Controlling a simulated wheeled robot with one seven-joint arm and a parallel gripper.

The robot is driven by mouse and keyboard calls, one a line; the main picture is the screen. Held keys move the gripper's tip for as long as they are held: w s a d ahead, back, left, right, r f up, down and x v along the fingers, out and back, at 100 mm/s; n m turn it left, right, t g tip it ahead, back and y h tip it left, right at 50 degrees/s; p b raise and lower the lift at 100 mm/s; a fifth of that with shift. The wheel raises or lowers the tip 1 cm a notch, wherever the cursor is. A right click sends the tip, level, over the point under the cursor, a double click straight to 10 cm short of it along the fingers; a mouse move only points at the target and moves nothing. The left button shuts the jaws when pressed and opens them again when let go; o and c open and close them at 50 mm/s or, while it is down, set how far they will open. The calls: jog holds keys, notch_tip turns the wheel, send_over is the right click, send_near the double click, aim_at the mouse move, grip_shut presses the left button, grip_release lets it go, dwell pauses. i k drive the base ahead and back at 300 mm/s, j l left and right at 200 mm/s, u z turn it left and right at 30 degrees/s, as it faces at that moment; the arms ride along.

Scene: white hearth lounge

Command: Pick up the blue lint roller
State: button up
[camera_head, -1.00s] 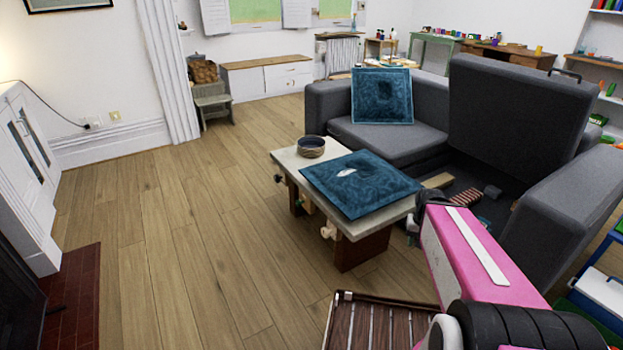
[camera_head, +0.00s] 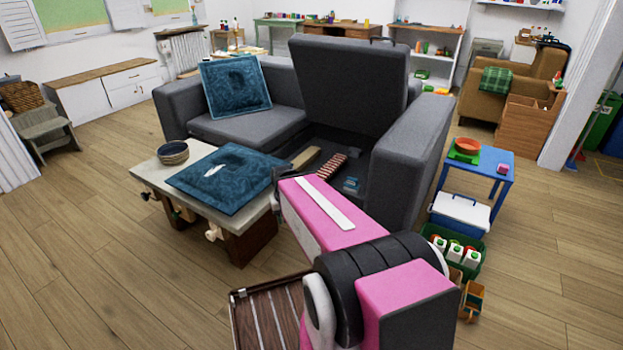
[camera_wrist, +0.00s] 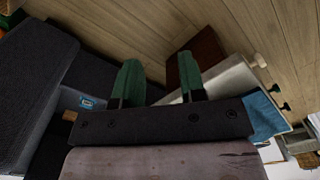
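A small blue item (camera_head: 351,185) lies in the open storage well of the grey sofa (camera_head: 425,145). A blue item with a pale patch (camera_wrist: 88,102) also shows in the wrist view, left of my gripper. I cannot tell whether it is the blue lint roller. My gripper (camera_wrist: 158,68) has two green fingers spread apart with nothing between them. It points toward the wooden floor, between the sofa and the low table. In the head view the fingers are hidden behind my pink arm.
The low table (camera_head: 152,172) holds a blue cushion (camera_head: 225,178) and a dark bowl (camera_head: 173,152). A striped item (camera_head: 332,166) lies in the sofa well. A slatted brown piece (camera_head: 268,315) stands in front. A blue side table (camera_head: 490,165) stands right.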

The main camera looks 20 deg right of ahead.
aim_at(352, 185)
jog(key=i+z, duration=0.45)
jog(key=i+j+z, duration=0.2)
jog(key=z, duration=0.25)
jog(key=i+j+z, duration=0.3)
jog(key=z, duration=0.15)
jog(key=i, duration=0.1)
